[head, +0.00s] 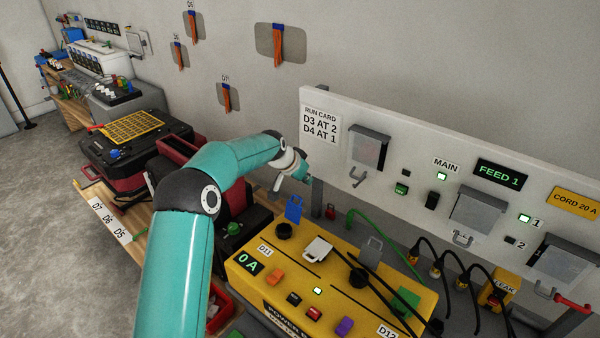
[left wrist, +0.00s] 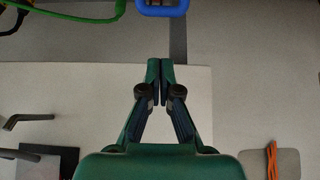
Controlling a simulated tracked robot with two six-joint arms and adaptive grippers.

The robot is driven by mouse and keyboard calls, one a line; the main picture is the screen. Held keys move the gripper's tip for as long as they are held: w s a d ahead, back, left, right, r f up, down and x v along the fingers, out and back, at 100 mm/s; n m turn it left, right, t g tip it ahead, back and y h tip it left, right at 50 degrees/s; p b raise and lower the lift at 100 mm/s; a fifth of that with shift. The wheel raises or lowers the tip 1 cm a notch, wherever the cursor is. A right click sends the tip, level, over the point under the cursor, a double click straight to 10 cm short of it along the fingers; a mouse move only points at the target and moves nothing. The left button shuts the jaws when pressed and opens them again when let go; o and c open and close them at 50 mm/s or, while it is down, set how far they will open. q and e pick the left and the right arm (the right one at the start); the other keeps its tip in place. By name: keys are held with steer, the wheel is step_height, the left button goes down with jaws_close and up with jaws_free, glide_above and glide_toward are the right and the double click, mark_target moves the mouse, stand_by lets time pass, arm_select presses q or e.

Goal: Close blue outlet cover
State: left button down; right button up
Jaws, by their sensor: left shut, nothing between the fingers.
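The blue outlet cover (head: 293,209) stands upright, swung open, at the back left of the yellow power box (head: 255,262). A round black socket (head: 284,230) shows in front of it. My left gripper (head: 309,180) is above and behind the blue cover, close to the board's lower left corner, and looks apart from the cover. In the left wrist view the gripper (left wrist: 160,66) has its fingertips together with nothing between them. The blue cover's loop (left wrist: 162,7) shows at the top edge, beyond the fingertips. My right gripper is not in view.
A white panel (head: 412,150) with hinged clear covers stands behind the box. A white cover (head: 317,249) and a grey cover (head: 371,252) are on the box. A green cable (head: 385,232) and black cables run at the right. A red-and-black case (head: 185,160) is left of my arm.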

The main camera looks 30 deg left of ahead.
mark_target(295, 208)
arm_select(q)
steer(key=shift+s+a+f+b, duration=0.1)
steer(key=shift+s+f+b, duration=0.5)
steer(key=shift+s+b, duration=0.3)
steer(key=shift+s+a+f+b, duration=0.1)
steer(key=shift+s+f+b, duration=0.45)
steer(key=shift+s+b, duration=0.3)
steer(key=shift+w, duration=0.1)
